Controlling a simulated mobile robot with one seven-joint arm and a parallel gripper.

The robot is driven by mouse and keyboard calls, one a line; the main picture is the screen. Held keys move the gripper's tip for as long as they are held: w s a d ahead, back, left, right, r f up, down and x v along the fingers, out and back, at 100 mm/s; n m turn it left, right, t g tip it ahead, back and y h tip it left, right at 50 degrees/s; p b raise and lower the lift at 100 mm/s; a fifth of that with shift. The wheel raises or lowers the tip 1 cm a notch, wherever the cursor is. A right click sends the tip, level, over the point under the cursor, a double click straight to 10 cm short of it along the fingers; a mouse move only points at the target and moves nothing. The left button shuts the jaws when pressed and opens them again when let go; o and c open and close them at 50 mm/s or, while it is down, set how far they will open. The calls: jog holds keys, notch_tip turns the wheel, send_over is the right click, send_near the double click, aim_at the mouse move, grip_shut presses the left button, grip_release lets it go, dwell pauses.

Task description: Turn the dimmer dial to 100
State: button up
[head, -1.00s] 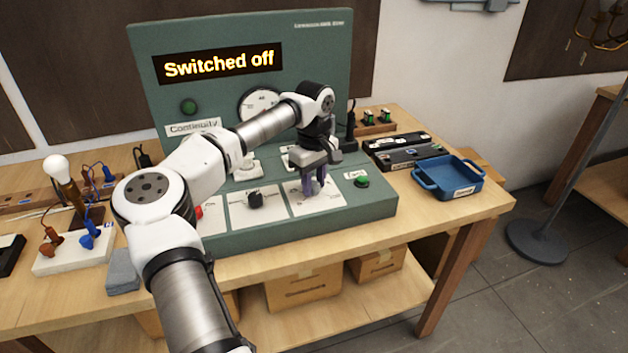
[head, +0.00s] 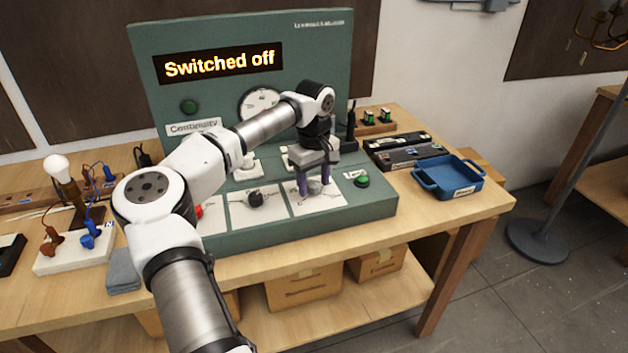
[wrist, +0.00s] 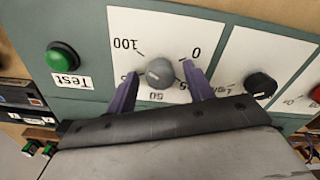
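The dimmer dial (wrist: 159,73) is a round grey knob on a white scale card (wrist: 150,25); it also shows in the head view (head: 314,187). In the wrist view the scale appears upside down, with 100, 0 and 50 readable and other marks partly hidden by the fingers. I cannot tell where the dial points. My gripper (wrist: 160,70) has purple fingers, one on each side of the dial, with a visible gap on both sides. It is open and also shows over the dial in the head view (head: 314,186). The display (head: 219,63) reads "Switched off".
A black knob (head: 255,199) sits left of the dimmer card, and a green Test button (head: 361,181) sits right. A red control (wrist: 316,93) shows at the wrist view's right edge. A blue tray (head: 447,178) stands on the bench at the right.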

aim_at(314, 184)
notch_tip(314, 184, up, 14)
jog(key=b, duration=0.2)
jog(key=shift+b, duration=0.3)
jog(key=shift+f, duration=0.15)
